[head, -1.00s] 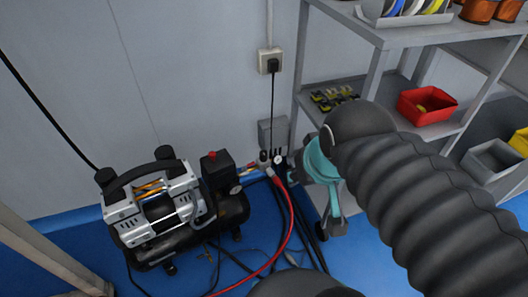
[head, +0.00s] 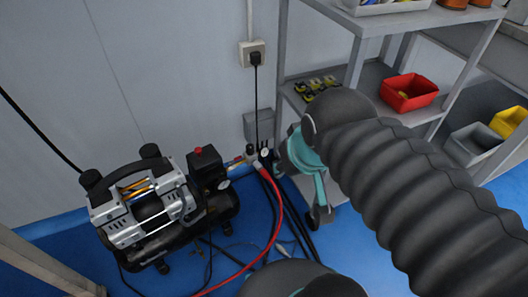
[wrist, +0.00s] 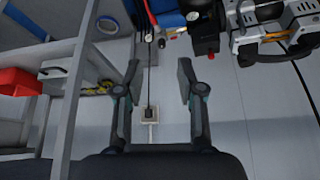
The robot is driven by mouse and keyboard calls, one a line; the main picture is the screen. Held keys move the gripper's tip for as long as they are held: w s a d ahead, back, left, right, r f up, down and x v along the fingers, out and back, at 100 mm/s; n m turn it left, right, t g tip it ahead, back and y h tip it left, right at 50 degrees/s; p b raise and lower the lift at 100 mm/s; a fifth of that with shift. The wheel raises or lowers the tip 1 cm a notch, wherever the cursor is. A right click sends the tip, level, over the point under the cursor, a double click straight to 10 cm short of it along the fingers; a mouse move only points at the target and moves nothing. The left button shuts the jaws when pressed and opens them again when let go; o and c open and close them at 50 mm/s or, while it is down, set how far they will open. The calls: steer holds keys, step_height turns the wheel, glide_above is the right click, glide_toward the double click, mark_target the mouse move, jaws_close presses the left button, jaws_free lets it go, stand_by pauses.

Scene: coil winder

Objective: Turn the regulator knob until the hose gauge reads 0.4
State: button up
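The regulator knob (head: 250,150) is a small dark cap on the fitting at the compressor's right, by the wall. The small round white hose gauge (head: 265,153) sits just right of it; its reading is too small to make out. In the wrist view, which looks upside down, the knob (wrist: 162,43) appears small beyond the fingertips, between them in the picture. My gripper (wrist: 158,75) is open and empty, apart from the knob. In the head view my wrist and a finger show right of the gauge; the other finger is hidden.
The compressor (head: 140,210) with its red-capped switch (head: 200,162) stands on the blue floor at left. A red hose (head: 278,215) and dark cables run from the fitting. A shelf (head: 350,85) with a red bin (head: 409,92) stands at right. A wall outlet (head: 252,54) is above.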

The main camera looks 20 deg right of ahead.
steer(key=shift+o, duration=2)
steer(key=shift+a+f, duration=0.1)
steer(key=shift+f, duration=0.2)
steer(key=n+g+h+b, duration=0.25)
steer(key=n+b, duration=0.45)
steer(key=n, duration=2.1)
glide_toward(250, 146)
steer(key=shift+t, duration=0.25)
steer(key=b+x, duration=0.2)
steer(key=x, duration=0.8)
steer(key=shift+s+f+b, duration=0.15)
steer(key=shift+b, duration=0.25)
